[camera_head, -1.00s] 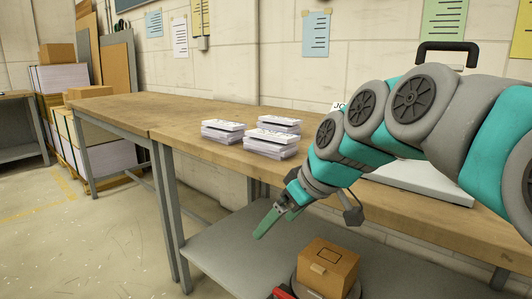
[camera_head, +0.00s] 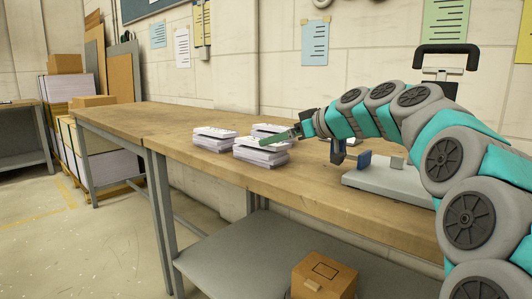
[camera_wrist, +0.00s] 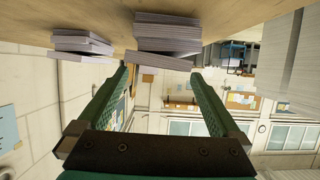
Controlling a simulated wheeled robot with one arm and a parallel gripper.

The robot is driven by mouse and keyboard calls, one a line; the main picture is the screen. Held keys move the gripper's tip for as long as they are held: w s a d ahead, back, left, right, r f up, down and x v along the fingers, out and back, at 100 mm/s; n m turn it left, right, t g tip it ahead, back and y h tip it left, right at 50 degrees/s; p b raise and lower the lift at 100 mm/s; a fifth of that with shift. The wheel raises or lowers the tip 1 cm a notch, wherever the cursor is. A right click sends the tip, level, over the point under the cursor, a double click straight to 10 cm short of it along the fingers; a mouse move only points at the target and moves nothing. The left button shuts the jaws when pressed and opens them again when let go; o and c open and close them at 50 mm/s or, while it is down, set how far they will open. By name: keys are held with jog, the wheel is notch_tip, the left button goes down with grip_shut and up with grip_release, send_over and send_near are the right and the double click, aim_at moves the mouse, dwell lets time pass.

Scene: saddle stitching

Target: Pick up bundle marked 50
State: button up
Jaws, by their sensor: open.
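Three bundles of white paper stand on the workbench in the head view: a left one (camera_head: 213,139), a front one (camera_head: 260,152) and a back one (camera_head: 271,128). Their markings are too small to read, so I cannot tell which is 50. My gripper (camera_head: 264,140) is at the right of the bundles, partly covering the front and back ones. The inverted wrist view shows my gripper (camera_wrist: 160,72) open and empty, with one bundle (camera_wrist: 167,35) ahead between its fingers and another bundle (camera_wrist: 82,44) to the left. I cannot tell contact.
The wooden workbench (camera_head: 330,200) has free room in front of the bundles. A grey device (camera_head: 385,182) stands on it at right, below my arm. A cardboard box (camera_head: 323,279) sits below. Close stacked sheets (camera_wrist: 293,60) fill the wrist view's right edge.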

aim_at(248, 149)
jog(key=p+x, duration=0.1)
jog(key=x, duration=0.6)
jog(key=shift+a+f, duration=0.15)
jog(key=shift+a, duration=0.1)
jog(key=shift+c, duration=0.2)
grip_shut()
dwell(0.4)
